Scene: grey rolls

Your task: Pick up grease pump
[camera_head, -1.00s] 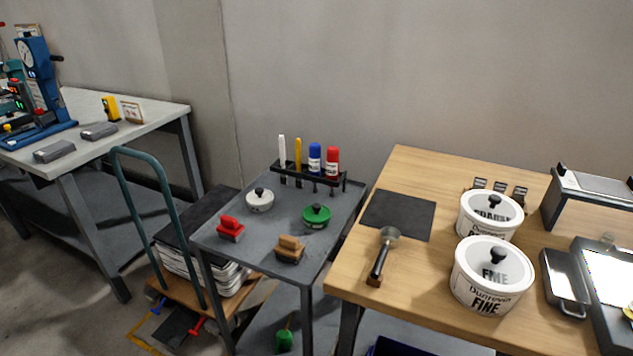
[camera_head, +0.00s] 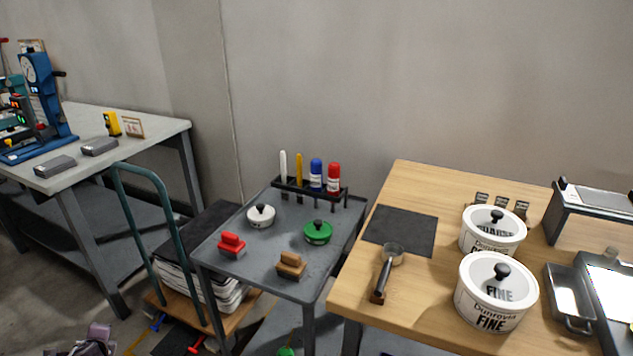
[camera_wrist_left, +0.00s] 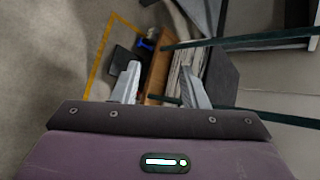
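I cannot clearly tell which object is the grease pump. A small blue item (camera_wrist_left: 146,44) lies on the floor by a yellow line in the left wrist view, and a red item (camera_head: 196,348) lies near the trolley in the head view. A green item (camera_head: 286,351) is partly cut off below the tool cart. My left gripper (camera_wrist_left: 160,86) is open and empty above the floor beside the trolley. Part of my purple left wrist (camera_head: 97,340) shows at the bottom left of the head view. My right gripper is not in view.
A trolley with a teal handle (camera_head: 113,180) carries stacked papers (camera_head: 228,296). The grey tool cart (camera_head: 272,254) holds a bottle rack, lidded pots and stamps. The wooden table (camera_head: 395,316) holds two white tubs and a scoop. A grey workbench (camera_head: 155,127) stands left.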

